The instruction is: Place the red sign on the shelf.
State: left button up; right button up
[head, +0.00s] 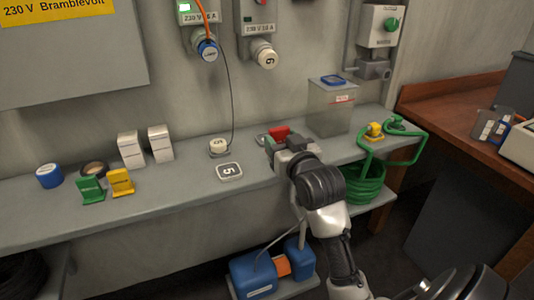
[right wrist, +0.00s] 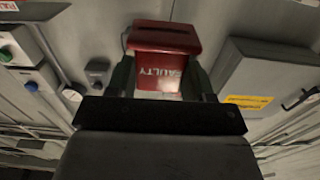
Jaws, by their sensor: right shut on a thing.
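The red sign (head: 279,132) is in my right gripper (head: 283,145), over the back part of the grey shelf (head: 190,190). In the right wrist view, the red sign (right wrist: 160,42) with the word FAULTY sits between the two dark fingers of my right gripper (right wrist: 160,80), which is shut on it. Whether the sign touches the shelf is hidden by the gripper and arm. A green sign (head: 90,190) and a yellow sign (head: 120,183) stand on the left part of the shelf. My left gripper is not in view.
A numbered plate (head: 229,171) and a round plug (head: 217,147) lie left of my gripper. A green hose (head: 366,180) hangs at the shelf's right end. White boxes (head: 131,149) stand at the back. The front middle is clear.

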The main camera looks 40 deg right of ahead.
jog(key=w+f, duration=0.2)
jog(key=w, duration=0.1)
jog(key=w+f, duration=0.2)
jog(key=w, duration=0.2)
jog(key=w+f+b, duration=0.1)
jog(key=w+f, duration=0.1)
jog(key=w, duration=0.2)
jog(key=shift+d+f, duration=0.15)
jog(key=shift+f, duration=0.1)
jog(key=shift+w+f, duration=0.1)
jog(key=shift+f, duration=0.15)
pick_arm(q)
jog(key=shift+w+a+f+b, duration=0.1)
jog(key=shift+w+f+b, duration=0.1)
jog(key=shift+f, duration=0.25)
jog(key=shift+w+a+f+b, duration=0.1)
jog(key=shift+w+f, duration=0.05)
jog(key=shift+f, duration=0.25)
pick_arm(e)
jog(key=shift+f, duration=1.8)
jog(key=shift+f, duration=0.2)
jog(key=o, duration=0.9)
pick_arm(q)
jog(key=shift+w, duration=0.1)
